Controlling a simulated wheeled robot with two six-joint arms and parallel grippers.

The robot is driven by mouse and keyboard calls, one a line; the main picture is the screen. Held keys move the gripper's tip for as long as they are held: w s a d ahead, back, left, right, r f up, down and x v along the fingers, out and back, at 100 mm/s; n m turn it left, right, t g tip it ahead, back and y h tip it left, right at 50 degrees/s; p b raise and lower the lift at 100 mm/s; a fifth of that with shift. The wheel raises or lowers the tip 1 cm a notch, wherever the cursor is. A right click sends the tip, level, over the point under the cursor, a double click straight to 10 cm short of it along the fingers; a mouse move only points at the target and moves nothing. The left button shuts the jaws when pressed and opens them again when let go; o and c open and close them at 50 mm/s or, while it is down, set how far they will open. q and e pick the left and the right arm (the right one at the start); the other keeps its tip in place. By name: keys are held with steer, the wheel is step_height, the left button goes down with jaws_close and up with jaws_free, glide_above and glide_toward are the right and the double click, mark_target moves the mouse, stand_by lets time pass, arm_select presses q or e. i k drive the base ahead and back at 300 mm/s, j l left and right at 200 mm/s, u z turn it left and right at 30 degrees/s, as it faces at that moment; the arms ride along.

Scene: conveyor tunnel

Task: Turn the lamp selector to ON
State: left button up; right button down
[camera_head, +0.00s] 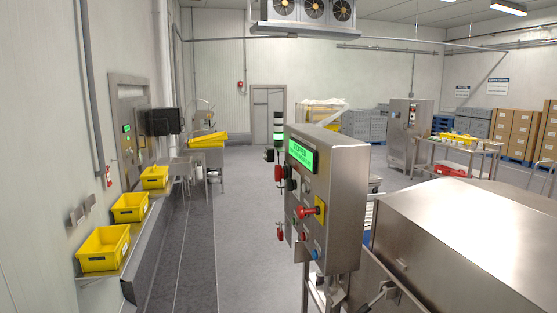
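A steel control box (342,190) stands on a post just right of the middle, its control face turned to the left and seen at a steep angle. A lit green display (302,155) is at its top. Below are small dark controls (291,184), a red knob on a yellow plate (311,211) and a blue button (315,254). I cannot tell which control is the lamp selector, and its labels and setting are too small to read. Neither of my grippers is in view.
A large steel housing (470,235) fills the lower right beside the box. Yellow crates (103,250) sit on a shelf along the left wall. The grey floor (245,240) left of the box is clear. A steel cart (465,155) and cardboard boxes (515,130) stand at the back right.

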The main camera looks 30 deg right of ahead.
mark_target(291, 185)
steer(key=z, duration=1.25)
